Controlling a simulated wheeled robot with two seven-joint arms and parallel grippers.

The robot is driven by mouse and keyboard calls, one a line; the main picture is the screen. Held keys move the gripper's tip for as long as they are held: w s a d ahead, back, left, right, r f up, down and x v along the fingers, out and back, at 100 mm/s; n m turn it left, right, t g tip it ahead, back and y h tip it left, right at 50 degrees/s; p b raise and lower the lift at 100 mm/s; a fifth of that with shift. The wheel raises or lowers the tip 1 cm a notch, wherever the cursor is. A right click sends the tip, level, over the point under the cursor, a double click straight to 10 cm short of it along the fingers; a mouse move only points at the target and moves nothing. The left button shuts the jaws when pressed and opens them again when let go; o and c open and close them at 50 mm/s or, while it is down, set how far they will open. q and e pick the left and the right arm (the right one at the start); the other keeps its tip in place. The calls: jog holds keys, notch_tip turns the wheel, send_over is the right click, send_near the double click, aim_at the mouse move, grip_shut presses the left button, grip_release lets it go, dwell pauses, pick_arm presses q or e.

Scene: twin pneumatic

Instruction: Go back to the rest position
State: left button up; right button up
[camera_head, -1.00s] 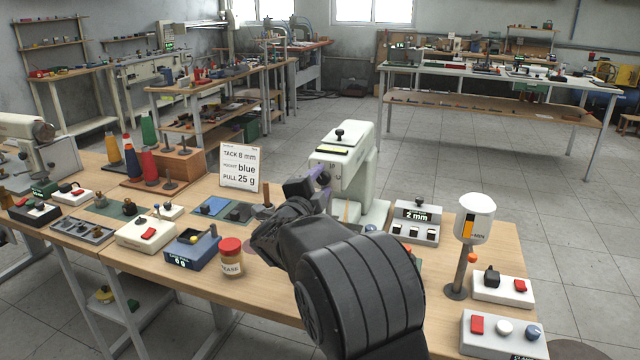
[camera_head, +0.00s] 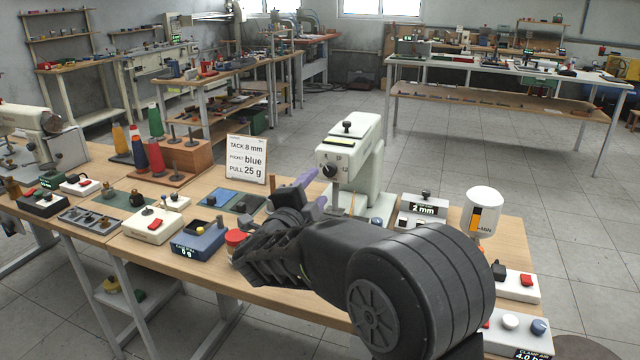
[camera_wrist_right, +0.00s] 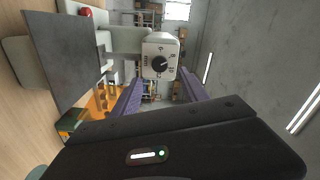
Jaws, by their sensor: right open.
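My right gripper (camera_head: 305,190) is raised in front of the white sewing machine (camera_head: 350,160) in the head view. Its purple fingers are apart with nothing between them. In the right wrist view the two purple fingers (camera_wrist_right: 160,92) point toward the dial face of the machine head (camera_wrist_right: 160,62), with a clear gap between them. My right forearm covers the middle of the table's front and part of the machine's base. My left gripper is not in the head view.
The wooden table (camera_head: 290,295) carries a sign (camera_head: 247,158), thread cones (camera_head: 155,155), a blue box (camera_head: 198,240), a white switch box (camera_head: 150,226), a red-lidded jar (camera_head: 236,238) and a white lamp-like post (camera_head: 483,212). The jar is partly hidden by my arm. Open floor lies behind.

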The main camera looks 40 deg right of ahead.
dwell(0.6)
jog(key=w+a+f+n+t+y, duration=0.2)
jog(key=w+a+f+n+y, duration=0.15)
jog(key=a+n, duration=0.3)
jog(key=w+a+f+n+t+y, duration=0.2)
jog(key=a+f+n+y, duration=0.3)
jog(key=a, duration=0.3)
jog(key=s+a+f+n+g+y+p, duration=0.1)
jog(key=s+a+f+n+g+y, duration=0.25)
jog(key=f, duration=0.55)
jog(key=s+a+f+n+t+y+p, duration=0.1)
jog(key=a+f+n+y, duration=0.1)
jog(key=a+f+n, duration=0.45)
jog(key=s+a+f+n+g+y+p, duration=0.1)
jog(key=s+a+f+n+g+y, duration=0.35)
jog(key=s+f, duration=1.05)
jog(key=s+a+f+m+g+p, duration=0.1)
jog(key=s+a+f+g, duration=0.1)
jog(key=s, duration=0.6)
jog(key=s+a+f+m+g+p, duration=0.1)
jog(key=s+a+f+g, duration=0.2)
jog(key=s+f, duration=0.3)
jog(key=s+g, duration=0.1)
jog(key=s, duration=0.2)
jog(key=shift+s+a+f+g, duration=0.2)
jog(key=shift+f+g, duration=0.05)
jog(key=shift+g, duration=0.15)
